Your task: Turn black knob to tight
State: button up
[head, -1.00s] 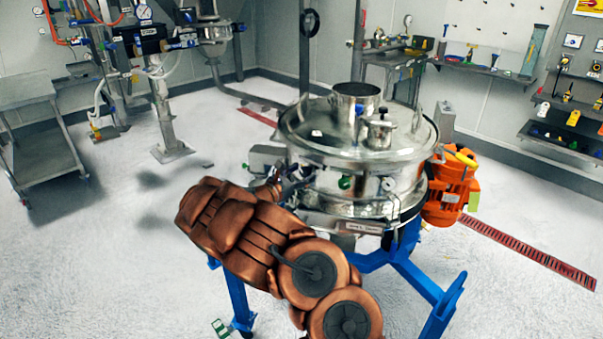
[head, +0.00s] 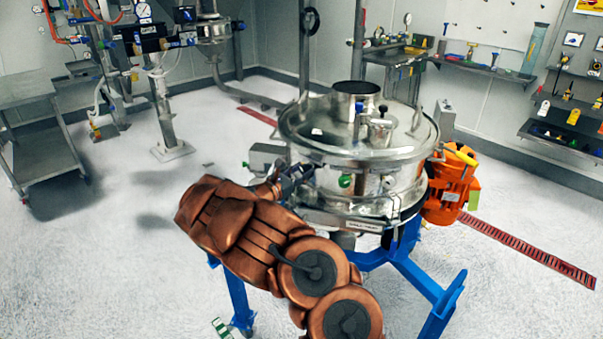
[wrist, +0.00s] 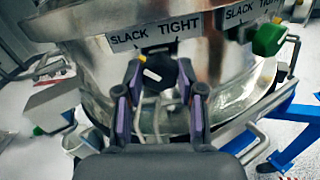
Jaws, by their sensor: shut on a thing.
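The black knob (wrist: 161,73) is on the side of the steel sifter (wrist: 105,62) in the wrist view, under a label (wrist: 155,32) reading SLACK on the left and TIGHT on the right. A small pale mark shows on the knob's lower left face. My gripper (wrist: 166,84) is shut on the knob, one finger on each side. In the head view my gripper (head: 297,177) reaches the left front of the sifter (head: 390,160), and the knob cannot be made out there. A green knob (wrist: 268,40) sits to the right under a second SLACK TIGHT label (wrist: 248,10).
The sifter stands on a blue frame (head: 400,270), with an orange motor (head: 450,190) on its right. A grey cart (head: 40,130) stands at the far left, and shelves with tools (head: 480,68) line the back wall. The floor to the left is open.

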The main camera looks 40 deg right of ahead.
jog(key=shift+f+b, duration=0.1)
jog(key=shift+b, duration=0.55)
jog(key=m+b, duration=0.1)
jog(key=b, duration=0.1)
jog(key=m+b, duration=0.1)
jog(key=b, duration=0.2)
jog(key=shift+f+m, duration=0.25)
jog(key=shift+m, duration=0.05)
jog(key=m+b, duration=0.2)
jog(key=b, duration=0.3)
jog(key=shift+m+b, duration=0.35)
jog(key=shift+m, duration=0.05)
jog(key=m+b, duration=1.2)
jog(key=b, duration=0.8)
jog(key=shift+s, duration=0.15)
jog(key=shift+r+m, duration=0.1)
jog(key=shift+m, duration=0.2)
